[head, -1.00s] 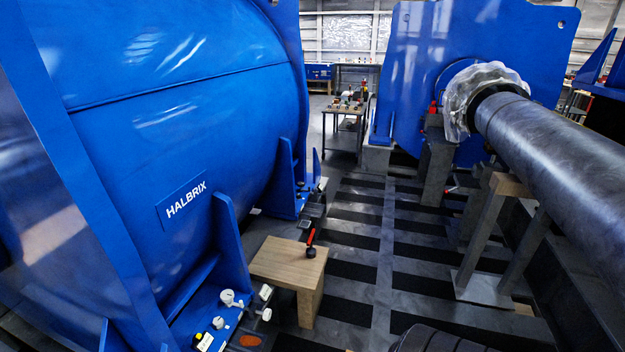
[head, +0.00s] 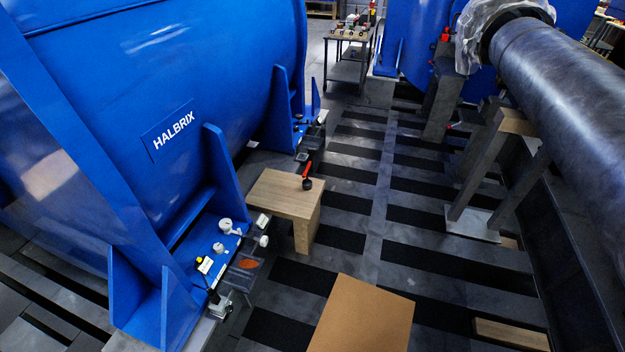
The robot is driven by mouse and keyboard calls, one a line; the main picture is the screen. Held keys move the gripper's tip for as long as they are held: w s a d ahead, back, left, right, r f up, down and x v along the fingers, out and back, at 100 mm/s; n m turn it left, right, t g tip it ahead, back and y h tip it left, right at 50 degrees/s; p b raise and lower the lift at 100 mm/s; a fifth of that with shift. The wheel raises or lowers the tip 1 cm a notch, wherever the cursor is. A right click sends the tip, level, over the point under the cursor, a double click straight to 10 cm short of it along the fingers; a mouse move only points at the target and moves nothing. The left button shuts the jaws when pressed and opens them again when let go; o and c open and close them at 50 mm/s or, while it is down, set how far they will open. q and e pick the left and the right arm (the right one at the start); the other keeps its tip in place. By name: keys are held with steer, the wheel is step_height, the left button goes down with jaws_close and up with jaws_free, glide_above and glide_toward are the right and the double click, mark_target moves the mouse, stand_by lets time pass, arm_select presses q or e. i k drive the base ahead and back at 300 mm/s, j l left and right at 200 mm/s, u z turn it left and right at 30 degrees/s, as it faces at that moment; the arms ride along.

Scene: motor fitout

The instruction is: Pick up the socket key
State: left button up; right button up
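A tool with a red handle and a dark round head (head: 307,178), which looks like the socket key, rests on the wooden stool (head: 278,193) in the middle of the head view. The head sits near the stool's right edge and the red handle points up. The tool is small in the picture, so its finer shape cannot be told. Neither of my grippers is in view, and nothing touches the tool.
The large blue motor housing (head: 200,80) stands close on the stool's left, with small fittings (head: 228,228) on its foot. A brown board (head: 362,315) is at the bottom. The slatted floor is open right of the stool, up to the grey shaft stand (head: 478,190).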

mark_target(307, 184)
steer(key=i+u, duration=0.15)
steer(key=u, duration=0.3)
steer(key=i+l+u, duration=0.1)
steer(key=u, duration=0.4)
steer(key=i+l+u, duration=0.1)
steer(key=l, duration=0.25)
steer(key=i+l+u, duration=0.15)
steer(key=l, duration=0.25)
steer(key=i+l+u, duration=0.1)
steer(key=i+l, duration=0.15)
steer(key=l, duration=0.15)
steer(key=i+l+u, duration=0.1)
steer(key=l, duration=0.3)
steer(key=i+l+u, duration=0.15)
steer(key=l, duration=0.3)
steer(key=i+l+u, duration=0.1)
steer(key=l, duration=0.3)
